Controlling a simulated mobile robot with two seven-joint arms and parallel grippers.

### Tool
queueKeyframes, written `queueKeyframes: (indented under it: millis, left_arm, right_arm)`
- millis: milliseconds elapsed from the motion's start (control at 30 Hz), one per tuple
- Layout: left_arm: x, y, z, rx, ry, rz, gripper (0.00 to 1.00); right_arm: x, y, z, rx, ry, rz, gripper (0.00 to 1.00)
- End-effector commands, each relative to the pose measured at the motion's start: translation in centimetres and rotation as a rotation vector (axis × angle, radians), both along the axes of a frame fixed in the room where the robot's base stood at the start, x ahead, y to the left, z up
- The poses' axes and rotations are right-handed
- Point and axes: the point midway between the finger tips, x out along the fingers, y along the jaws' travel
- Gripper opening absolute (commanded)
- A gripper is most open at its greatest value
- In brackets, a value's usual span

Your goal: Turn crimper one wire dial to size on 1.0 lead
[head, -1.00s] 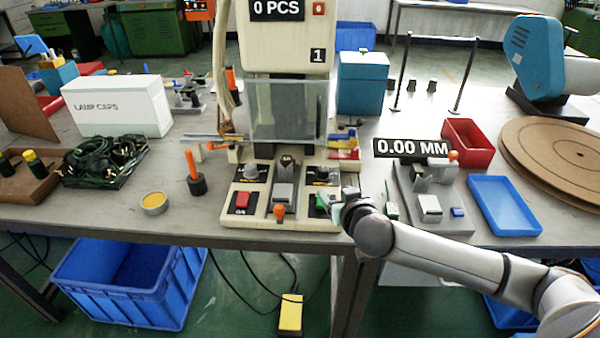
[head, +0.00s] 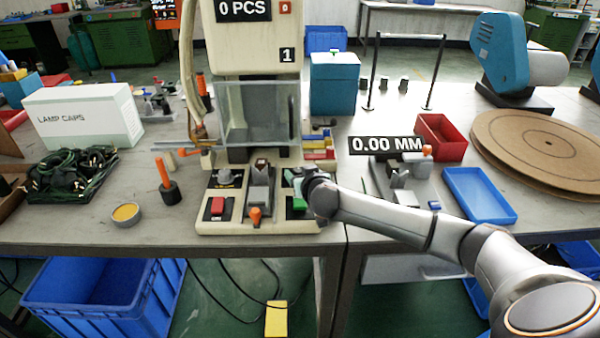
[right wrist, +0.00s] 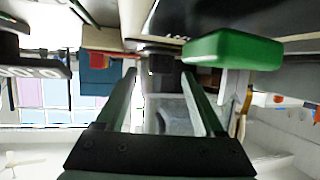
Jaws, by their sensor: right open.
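Crimper one (head: 248,40), a cream press marked "1", stands mid-table with a clear guard. On its base panel, a left grey dial (head: 225,177) is in plain sight. The right-hand dial is mostly hidden behind my right gripper (head: 298,182) in the head view. In the right wrist view, a dark round knob (right wrist: 160,52) sits just ahead of and between the fingertips of my right gripper (right wrist: 158,78). The fingers are open and apart; I cannot tell whether they touch the knob. The dial's size marks and the 1.0 lead cannot be made out. My left gripper is out of view.
A green button (right wrist: 232,50) is close beside the right fingers. A red button (head: 217,207) and an orange-knobbed lever (head: 254,214) are on the same base. A gauge with a "0.00 MM" display (head: 386,145) and a blue tray (head: 480,196) stand right.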

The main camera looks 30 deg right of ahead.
Motion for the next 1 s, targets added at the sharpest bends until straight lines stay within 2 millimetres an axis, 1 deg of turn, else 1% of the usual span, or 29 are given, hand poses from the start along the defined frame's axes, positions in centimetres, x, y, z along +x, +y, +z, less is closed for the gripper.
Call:
queueKeyframes:
  millis: [33, 167, 500, 1000]
  left_arm:
    - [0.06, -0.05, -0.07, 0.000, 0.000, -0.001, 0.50]
    - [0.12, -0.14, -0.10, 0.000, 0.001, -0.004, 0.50]
    - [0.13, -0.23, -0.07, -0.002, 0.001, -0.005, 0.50]
    - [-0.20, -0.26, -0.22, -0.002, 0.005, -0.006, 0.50]
  right_arm:
    - [0.43, -0.12, -0.17, 0.001, -0.001, 0.000, 0.70]
    - [1.02, -0.28, -0.43, 0.001, 0.000, 0.001, 0.70]
    - [1.18, -0.36, -0.50, 0.000, 0.000, 0.001, 0.70]
    - [1.17, -0.36, -0.50, 0.000, 0.000, 0.001, 0.14]
